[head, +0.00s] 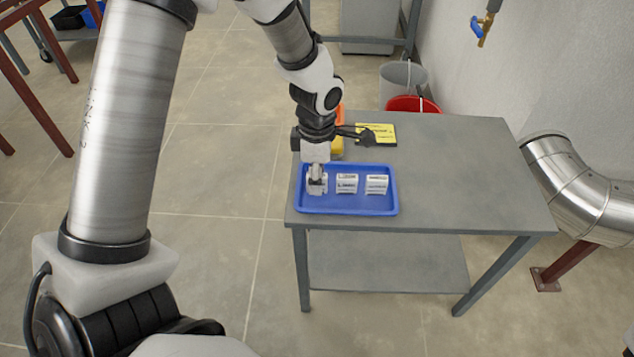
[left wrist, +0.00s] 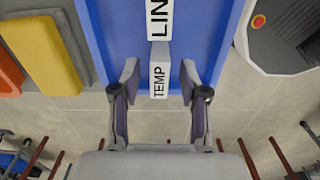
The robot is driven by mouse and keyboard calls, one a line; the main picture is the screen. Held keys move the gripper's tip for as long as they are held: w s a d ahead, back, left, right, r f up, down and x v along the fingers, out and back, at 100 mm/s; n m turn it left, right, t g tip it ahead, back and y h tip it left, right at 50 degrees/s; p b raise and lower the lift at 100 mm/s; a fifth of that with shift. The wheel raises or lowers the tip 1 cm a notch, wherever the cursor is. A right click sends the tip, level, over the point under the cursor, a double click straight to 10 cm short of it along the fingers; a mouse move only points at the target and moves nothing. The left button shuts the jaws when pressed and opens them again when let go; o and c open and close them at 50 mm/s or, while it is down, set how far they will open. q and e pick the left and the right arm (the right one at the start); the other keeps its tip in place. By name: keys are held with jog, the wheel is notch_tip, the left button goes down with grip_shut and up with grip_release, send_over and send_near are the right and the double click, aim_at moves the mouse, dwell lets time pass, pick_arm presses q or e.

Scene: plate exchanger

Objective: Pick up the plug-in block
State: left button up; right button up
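Several white plug-in blocks stand in a row in a blue tray (head: 350,208) on the grey table. My left gripper (head: 317,181) points down over the leftmost block in the head view and partly hides it. In the left wrist view, a white block marked TEMP (left wrist: 159,72) sits between the fingers of my left gripper (left wrist: 160,78), with a gap on each side. A block marked LIN (left wrist: 159,18) stands beyond it. In the head view, the middle block (head: 347,184) and the right block (head: 377,184) stand clear of the gripper. My right gripper is not in view.
A yellow and orange item (head: 337,148) and a yellow-labelled item (head: 378,131) lie behind the tray (left wrist: 205,30). The right side of the grey table (head: 460,175) is clear. A red bucket (head: 412,104) and metal pipe (head: 580,200) stand nearby.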

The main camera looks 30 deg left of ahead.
pick_arm(q)
grip_shut()
